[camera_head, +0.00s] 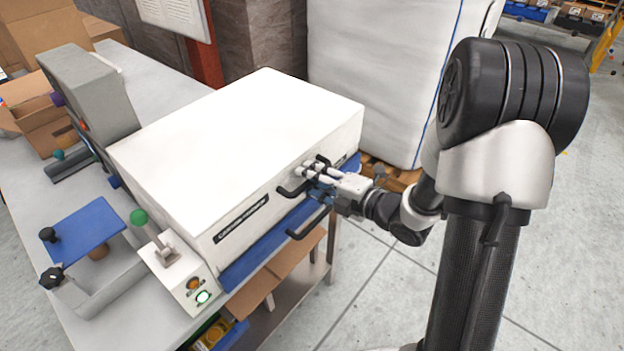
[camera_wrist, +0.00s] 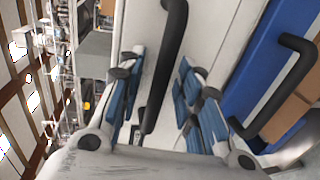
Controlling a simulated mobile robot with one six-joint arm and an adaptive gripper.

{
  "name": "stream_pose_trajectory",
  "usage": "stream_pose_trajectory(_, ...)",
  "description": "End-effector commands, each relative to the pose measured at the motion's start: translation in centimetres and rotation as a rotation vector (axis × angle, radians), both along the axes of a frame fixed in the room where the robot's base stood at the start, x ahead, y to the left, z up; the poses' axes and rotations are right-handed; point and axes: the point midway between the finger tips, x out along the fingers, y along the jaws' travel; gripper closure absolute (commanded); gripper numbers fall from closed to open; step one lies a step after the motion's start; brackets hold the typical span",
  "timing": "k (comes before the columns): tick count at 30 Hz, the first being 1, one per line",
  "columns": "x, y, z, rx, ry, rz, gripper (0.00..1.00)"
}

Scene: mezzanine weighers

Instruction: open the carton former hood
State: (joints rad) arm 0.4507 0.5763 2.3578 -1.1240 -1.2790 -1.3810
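The carton former hood (camera_head: 240,135) is a big white box-shaped cover with a dark label on its front. It sits down over a blue base (camera_head: 262,250), so it looks closed. A black bar handle (camera_head: 288,191) is on the hood's front. My gripper (camera_head: 312,168) is at this handle. In the wrist view the handle (camera_wrist: 168,55) runs between the two blue-padded fingers of my gripper (camera_wrist: 157,75). Gaps show on both sides of the handle, so the fingers are open around it. A second black handle (camera_wrist: 278,92) is on the blue base, lower down.
A control box (camera_head: 185,275) with a green-knobbed lever (camera_head: 139,218) and a lit green button stands at the hood's left front corner. A blue plate fixture (camera_head: 83,232) and a grey machine (camera_head: 92,95) are further left. A white wrapped load (camera_head: 375,75) stands behind.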

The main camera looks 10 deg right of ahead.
Motion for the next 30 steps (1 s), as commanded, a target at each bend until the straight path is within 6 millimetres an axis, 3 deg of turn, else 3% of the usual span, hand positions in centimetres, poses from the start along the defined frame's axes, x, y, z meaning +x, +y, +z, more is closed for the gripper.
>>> stream_pose_trajectory(4,-0.02,-0.01,0.0,0.0,0.0,0.0,0.68)
stream_pose_trajectory(18,-0.05,-0.02,0.0,0.0,0.0,0.0,1.0)
stream_pose_trajectory(30,-0.06,-0.02,-0.03,-0.001,0.001,0.0,1.0)
